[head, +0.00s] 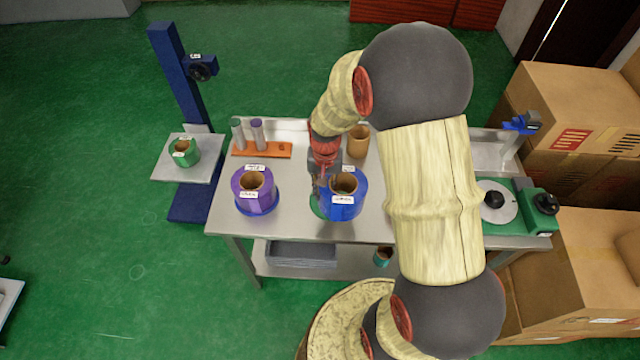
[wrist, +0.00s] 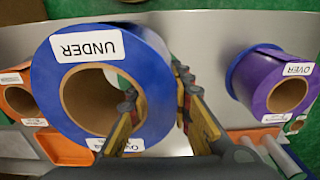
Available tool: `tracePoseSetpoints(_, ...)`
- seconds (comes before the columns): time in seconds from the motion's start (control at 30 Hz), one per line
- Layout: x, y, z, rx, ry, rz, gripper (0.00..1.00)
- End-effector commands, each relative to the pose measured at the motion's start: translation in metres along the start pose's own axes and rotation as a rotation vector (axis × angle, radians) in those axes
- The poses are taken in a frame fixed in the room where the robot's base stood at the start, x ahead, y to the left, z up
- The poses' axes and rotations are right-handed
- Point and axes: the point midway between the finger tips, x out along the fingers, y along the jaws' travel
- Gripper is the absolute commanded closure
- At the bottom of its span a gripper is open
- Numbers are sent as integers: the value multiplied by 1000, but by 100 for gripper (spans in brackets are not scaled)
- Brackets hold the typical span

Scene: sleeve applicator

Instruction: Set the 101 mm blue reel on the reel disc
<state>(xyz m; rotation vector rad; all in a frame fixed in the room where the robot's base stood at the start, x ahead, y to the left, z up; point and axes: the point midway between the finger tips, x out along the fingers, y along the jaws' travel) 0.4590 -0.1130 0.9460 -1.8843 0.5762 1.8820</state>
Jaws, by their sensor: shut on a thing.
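The blue reel (head: 355,205) has a brown cardboard core and white labels. In the wrist view the blue reel (wrist: 50,105) fills the left half, with an "UNDER" label. My gripper (head: 321,182) is shut on its wall at the left in the head view. In the wrist view my gripper (wrist: 160,112) has one finger at the core opening and one outside the rim. A green rounded edge (head: 315,207) shows beside the reel. A grey disc with a black knob (head: 497,213) lies on a green base at the right; I cannot tell which is the reel disc.
A purple reel (head: 262,201) stands on a blue base to the left; it also shows in the wrist view (wrist: 258,90). A green reel (head: 184,153) sits on a stand at far left.

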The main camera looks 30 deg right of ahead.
Motion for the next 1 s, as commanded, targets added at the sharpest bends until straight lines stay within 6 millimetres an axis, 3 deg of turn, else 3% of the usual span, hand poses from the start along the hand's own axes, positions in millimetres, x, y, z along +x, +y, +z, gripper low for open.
tracePoseSetpoints(0.2,-19,13,34,0,3,-1,100)
tracePoseSetpoints(0.4,-27,21,53,0,3,-1,100)
tracePoseSetpoints(1.0,-32,25,65,-34,2,-1,100)
